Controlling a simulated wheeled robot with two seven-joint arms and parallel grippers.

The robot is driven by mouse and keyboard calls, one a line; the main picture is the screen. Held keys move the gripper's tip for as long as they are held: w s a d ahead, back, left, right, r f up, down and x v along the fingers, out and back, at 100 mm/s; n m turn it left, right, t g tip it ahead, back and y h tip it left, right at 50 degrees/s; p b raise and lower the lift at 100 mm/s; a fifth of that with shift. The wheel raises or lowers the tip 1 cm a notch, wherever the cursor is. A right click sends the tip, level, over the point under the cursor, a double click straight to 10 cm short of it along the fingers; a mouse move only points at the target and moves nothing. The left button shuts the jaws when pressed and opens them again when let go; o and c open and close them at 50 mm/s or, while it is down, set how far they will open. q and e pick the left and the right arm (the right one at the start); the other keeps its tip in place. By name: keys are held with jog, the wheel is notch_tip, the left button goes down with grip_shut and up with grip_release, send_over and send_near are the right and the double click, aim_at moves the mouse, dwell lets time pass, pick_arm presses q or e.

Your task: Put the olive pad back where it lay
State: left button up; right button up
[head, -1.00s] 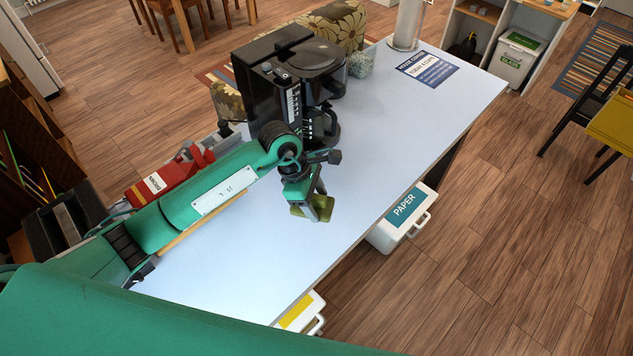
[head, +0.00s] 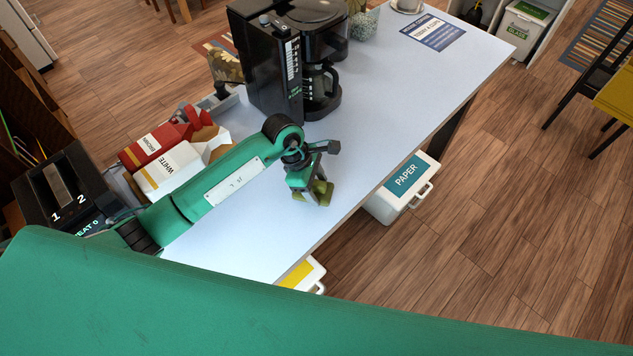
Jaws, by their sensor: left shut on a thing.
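The olive pad (head: 327,188) is a small olive-green piece between the fingers of my left gripper (head: 316,194). My left gripper is shut on it, pointing down over the white table (head: 255,231), near its right edge. Part of the pad is hidden by the fingers, and I cannot tell whether it touches the table. My right gripper is not in view.
A black coffee maker (head: 270,65) with a glass carafe (head: 318,84) stands behind my gripper. Red and white cartons (head: 172,166) and a black toaster (head: 66,196) stand to the left. A sign (head: 432,32) lies at the far end. The middle right of the tabletop is clear.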

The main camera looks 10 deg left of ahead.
pick_arm(q)
jog(key=o, duration=1)
jog(key=shift+c, duration=0.2)
jog(key=shift+o, duration=1.8)
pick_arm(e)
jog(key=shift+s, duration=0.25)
